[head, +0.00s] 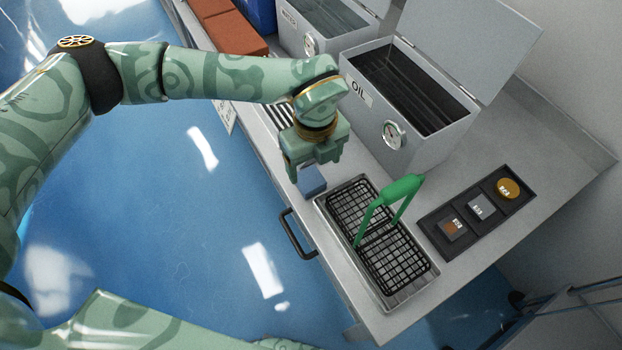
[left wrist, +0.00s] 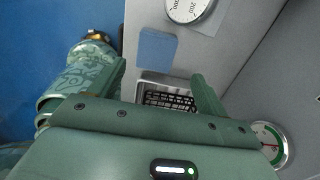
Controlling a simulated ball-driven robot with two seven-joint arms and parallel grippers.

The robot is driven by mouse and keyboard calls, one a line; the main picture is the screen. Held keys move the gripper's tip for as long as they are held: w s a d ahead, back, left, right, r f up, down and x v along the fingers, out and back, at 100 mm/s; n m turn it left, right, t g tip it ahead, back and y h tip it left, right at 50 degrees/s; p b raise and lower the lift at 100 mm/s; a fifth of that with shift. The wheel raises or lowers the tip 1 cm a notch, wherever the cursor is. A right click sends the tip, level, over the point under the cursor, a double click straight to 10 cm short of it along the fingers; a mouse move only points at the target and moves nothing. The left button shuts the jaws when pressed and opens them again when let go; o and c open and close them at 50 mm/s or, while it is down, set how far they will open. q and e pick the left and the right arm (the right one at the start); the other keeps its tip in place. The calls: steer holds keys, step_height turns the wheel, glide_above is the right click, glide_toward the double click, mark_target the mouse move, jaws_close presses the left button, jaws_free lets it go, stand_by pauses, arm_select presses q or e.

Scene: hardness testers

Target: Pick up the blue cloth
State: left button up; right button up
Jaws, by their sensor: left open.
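The blue cloth (head: 314,181) is a small flat folded piece on the grey bench top, near its front edge and just left of the wire basket. My left gripper (head: 316,163) is open and empty, fingers pointing down, just above and behind the cloth; it partly covers the cloth's far side. In the left wrist view the cloth (left wrist: 156,47) lies ahead of the two spread fingers (left wrist: 160,85), with nothing between them gripping it. I cannot tell whether the fingers touch it. My right gripper is out of view.
A black wire basket with a green handle (head: 402,187) sits in a metal tray (head: 401,301). An open-lidded OIL tank (head: 415,152) with a gauge (head: 394,135) stands behind. A dark sample holder (head: 440,246) lies at right; a drawer handle (head: 296,236) juts from the front.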

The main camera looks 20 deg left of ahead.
mark_target(310, 178)
arm_select(q)
steer(key=f+b, duration=0.1)
steer(key=f, duration=0.1)
steer(key=a+f+b, duration=0.1)
steer(key=f, duration=0.1)
steer(key=shift+s+f+b, duration=0.1)
steer(key=shift+f+b, duration=0.25)
steer(key=shift+f, duration=0.35)
steer(key=shift+r, duration=0.15)
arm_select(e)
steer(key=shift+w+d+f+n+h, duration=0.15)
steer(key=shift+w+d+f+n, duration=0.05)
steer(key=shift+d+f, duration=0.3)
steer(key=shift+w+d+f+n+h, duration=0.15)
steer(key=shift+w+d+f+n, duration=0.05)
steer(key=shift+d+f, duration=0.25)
arm_select(q)
steer(key=c, duration=1.1)
steer(key=shift+o, duration=0.2)
